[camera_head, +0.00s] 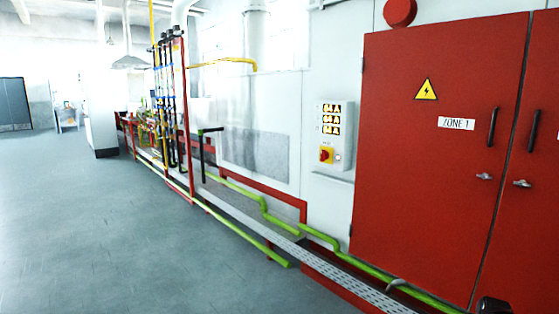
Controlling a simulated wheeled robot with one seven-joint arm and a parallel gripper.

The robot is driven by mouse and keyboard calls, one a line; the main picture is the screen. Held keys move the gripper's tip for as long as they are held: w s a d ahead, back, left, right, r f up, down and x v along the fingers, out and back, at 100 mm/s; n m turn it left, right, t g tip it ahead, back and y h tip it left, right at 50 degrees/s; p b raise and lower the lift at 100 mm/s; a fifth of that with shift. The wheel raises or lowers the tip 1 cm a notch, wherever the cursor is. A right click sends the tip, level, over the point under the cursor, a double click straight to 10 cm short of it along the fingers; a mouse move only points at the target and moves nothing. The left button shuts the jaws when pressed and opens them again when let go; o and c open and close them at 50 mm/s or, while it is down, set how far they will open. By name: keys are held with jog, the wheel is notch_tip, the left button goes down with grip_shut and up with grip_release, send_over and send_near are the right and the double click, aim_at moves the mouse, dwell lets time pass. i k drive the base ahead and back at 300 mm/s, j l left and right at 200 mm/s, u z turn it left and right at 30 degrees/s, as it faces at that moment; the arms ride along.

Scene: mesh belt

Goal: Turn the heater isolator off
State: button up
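A rotary isolator switch (326,155) with a red handle on a yellow plate sits low on a light grey wall box (335,172). It is the only such switch I see; the small label above it is too small to read, so I cannot confirm it is the heater's. The handle's position is too small to tell. Three lit displays (331,118) are stacked above it, and a small pale round button or lamp is to its right. My gripper's fingers do not show; only a small dark shape, possibly part of my arm, cuts the bottom edge at right.
A red cabinet (400,170) marked "ZONE 1" stands right of the box. Green pipes (262,208) and a grey perforated tray (345,277) run low along the wall below. Red and black upright pipes (185,110) stand farther left. The grey floor (110,230) at left is clear.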

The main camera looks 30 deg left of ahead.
aim_at(324, 155)
jog(key=u, duration=1.2)
